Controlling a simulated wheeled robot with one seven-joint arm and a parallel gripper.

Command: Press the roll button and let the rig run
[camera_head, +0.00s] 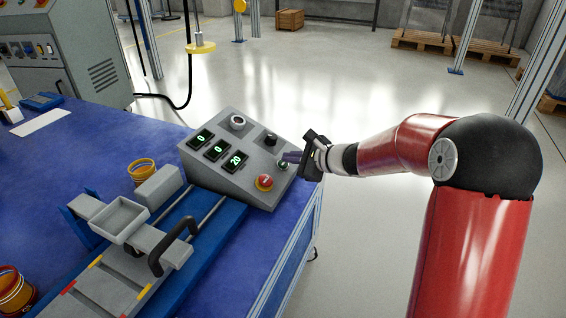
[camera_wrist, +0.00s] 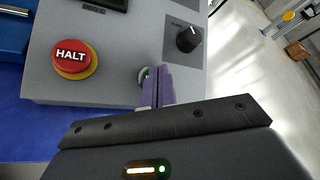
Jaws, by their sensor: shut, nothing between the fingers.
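The grey control box (camera_head: 230,165) stands on the blue bench, with displays reading 0, 0 and 20. A green button (camera_head: 283,165) sits near its right edge, and it shows in the wrist view (camera_wrist: 145,74) partly hidden behind my fingers. My gripper (camera_head: 291,157) is shut and empty, its purple fingertips right at the green button. I cannot tell whether they touch it. The red HALT button (camera_wrist: 72,55) on its yellow collar is left of my fingers in the wrist view, and a black knob (camera_wrist: 188,39) is to their right. The button's label is not readable.
The rig's blue rail (camera_head: 205,240) with a grey carriage (camera_head: 160,245) and black handle (camera_head: 172,240) lies left of the box. A small grey tray (camera_head: 119,213) is beside it.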

